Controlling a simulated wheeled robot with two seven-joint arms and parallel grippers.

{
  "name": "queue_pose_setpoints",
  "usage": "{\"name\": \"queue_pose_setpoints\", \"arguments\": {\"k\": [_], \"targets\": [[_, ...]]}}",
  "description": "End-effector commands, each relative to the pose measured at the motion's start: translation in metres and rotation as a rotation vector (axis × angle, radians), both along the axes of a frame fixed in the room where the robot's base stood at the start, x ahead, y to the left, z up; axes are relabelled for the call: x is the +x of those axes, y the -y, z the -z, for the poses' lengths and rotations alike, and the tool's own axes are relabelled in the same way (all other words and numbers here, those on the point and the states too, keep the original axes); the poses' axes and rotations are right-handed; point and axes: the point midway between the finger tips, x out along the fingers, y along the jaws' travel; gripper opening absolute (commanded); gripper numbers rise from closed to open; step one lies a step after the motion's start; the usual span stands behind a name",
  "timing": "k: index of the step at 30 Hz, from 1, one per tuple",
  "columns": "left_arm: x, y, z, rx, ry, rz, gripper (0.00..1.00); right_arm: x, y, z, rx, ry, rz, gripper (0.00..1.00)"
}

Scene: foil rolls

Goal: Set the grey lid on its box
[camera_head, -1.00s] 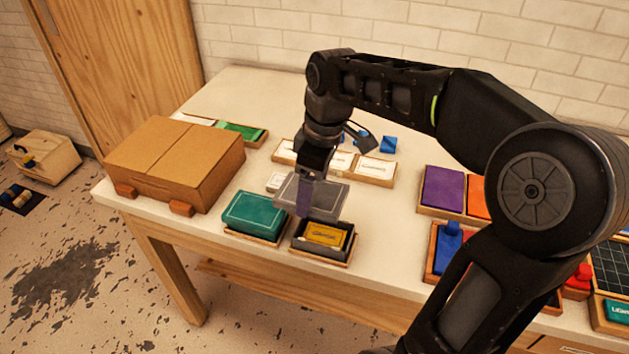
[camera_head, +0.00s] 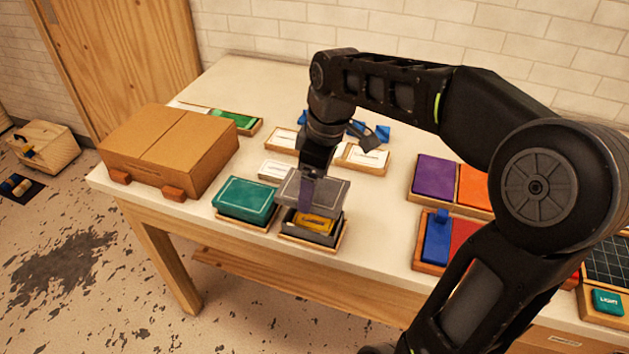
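The grey lid (camera_head: 331,192) hangs tilted just above and behind its open dark grey box (camera_head: 299,232), overlapping the box's back part in the picture. The box stands in a wooden tray near the table's front edge, with a gold block (camera_head: 315,224) inside. My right gripper (camera_head: 306,199) comes down from above and is shut on the lid near its middle; one purplish finger shows in front of it. The far finger is hidden. Whether the lid touches the box's back rim cannot be told. My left gripper is not in view.
A teal box (camera_head: 246,199) stands close on the left of the grey box. A large cardboard box (camera_head: 170,150) is farther left. White-labelled boxes (camera_head: 368,157) lie behind, purple and orange boxes (camera_head: 436,177) to the right. Bare table (camera_head: 370,215) lies right of the grey box.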

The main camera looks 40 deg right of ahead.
Motion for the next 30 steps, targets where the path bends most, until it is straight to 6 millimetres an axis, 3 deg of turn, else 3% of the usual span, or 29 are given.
{"name": "queue_pose_setpoints", "arguments": {"k": [15,30], "targets": [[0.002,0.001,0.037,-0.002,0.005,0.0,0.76,0.0,0.0,0.047,0.0,0.0,0.0,0.42],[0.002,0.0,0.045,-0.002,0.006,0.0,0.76,0.0,0.0,0.059,0.0,0.0,0.0,0.42]]}}
